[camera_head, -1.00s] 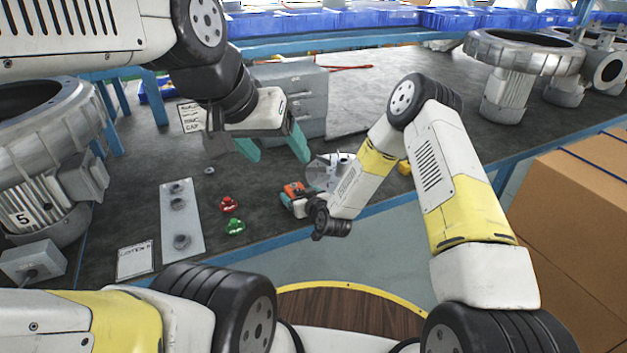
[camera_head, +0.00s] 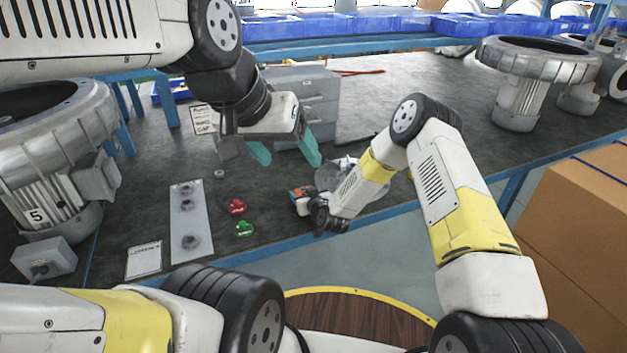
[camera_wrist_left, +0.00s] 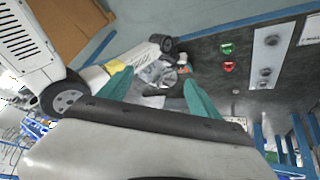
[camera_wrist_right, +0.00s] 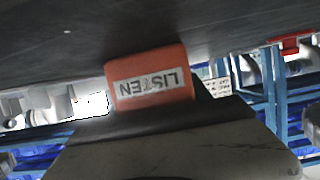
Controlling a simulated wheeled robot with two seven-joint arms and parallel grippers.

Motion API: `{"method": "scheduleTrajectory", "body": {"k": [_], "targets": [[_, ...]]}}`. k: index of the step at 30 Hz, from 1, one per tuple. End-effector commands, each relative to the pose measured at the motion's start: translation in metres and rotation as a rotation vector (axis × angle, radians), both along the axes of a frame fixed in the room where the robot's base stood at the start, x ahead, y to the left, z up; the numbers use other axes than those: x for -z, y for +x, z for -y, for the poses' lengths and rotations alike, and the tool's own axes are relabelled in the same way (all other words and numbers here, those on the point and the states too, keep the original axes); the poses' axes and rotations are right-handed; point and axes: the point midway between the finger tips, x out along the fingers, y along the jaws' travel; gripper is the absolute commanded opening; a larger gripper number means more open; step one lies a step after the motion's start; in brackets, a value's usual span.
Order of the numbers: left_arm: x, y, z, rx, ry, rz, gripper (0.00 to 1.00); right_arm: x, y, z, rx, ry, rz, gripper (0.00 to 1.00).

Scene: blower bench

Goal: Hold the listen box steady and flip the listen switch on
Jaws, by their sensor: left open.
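An orange block labelled LISTEN (camera_wrist_right: 152,78) fills the middle of the right wrist view, its lettering upside down. A small orange-topped box (camera_head: 300,192) sits by my right gripper in the head view, near the bench's front edge. It shows small in the left wrist view (camera_wrist_left: 183,70). I cannot make out a switch on it. My right gripper's fingers are hidden, so I cannot tell whether they grip the box. My left gripper (camera_head: 290,160) is open and empty above the bench, behind the box. Its teal fingers are spread in the left wrist view (camera_wrist_left: 160,90).
A red part (camera_head: 237,206) and a green part (camera_head: 244,229) lie left of the box. Beyond them are a grey plate (camera_head: 190,222), a card (camera_head: 143,261), a grey toggle box (camera_head: 44,258) and a blower (camera_head: 50,150). Grey drawers (camera_head: 318,95) stand behind.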

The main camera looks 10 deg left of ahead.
Motion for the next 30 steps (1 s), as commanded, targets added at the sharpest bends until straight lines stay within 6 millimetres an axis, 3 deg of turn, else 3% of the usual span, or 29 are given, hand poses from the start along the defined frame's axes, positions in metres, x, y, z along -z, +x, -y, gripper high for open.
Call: {"method": "scheduleTrajectory", "body": {"k": [1,3,8,14,23,30], "targets": [[0.000,0.000,0.000,0.000,0.000,0.000,0.73,0.000,0.000,0.000,0.000,0.000,0.000,0.19],[0.000,0.000,0.000,0.000,0.000,0.000,0.71,0.000,0.000,0.000,0.000,0.000,0.000,0.09],[-0.002,0.006,-0.001,0.030,0.027,-0.005,0.39,0.000,0.000,0.000,0.000,0.000,0.000,0.09],[-0.009,0.040,-0.005,0.244,0.191,-0.034,0.00,0.000,0.000,0.000,0.000,0.000,0.000,0.09],[-0.004,0.125,-0.013,0.789,0.479,-0.106,0.00,0.000,0.000,0.000,0.000,0.000,0.000,0.09],[0.024,0.194,-0.019,1.257,0.615,-0.141,0.00,0.000,0.000,0.000,0.000,0.000,0.000,0.09]]}}
